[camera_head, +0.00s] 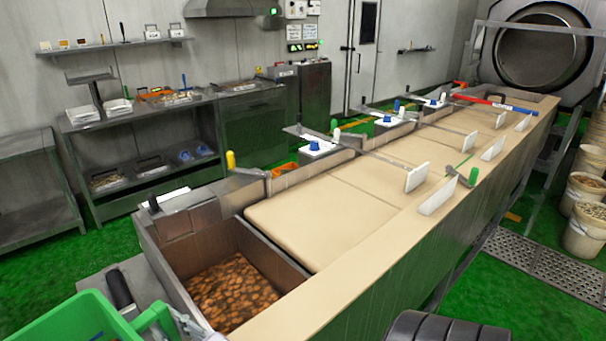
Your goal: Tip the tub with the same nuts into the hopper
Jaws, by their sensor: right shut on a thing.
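The hopper (275,252) is a square metal bin at the near left end of the long conveyor. Brown nuts (225,290) cover its bottom. A bright green tub (60,325) is at the bottom left corner, left of the hopper and cut off by the picture's edge. Only a sliver of its contents shows, too little to identify. My right gripper (155,318) is at the tub's right side, shut on it, and partly out of the picture. My left gripper is not in view.
The conveyor (320,225) runs from the hopper towards a large round drum (540,50) at the back right. White paddles (437,194) stand along its right side. Buckets of nuts (582,230) stand at the right. A shelf unit (130,112) is at the back left.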

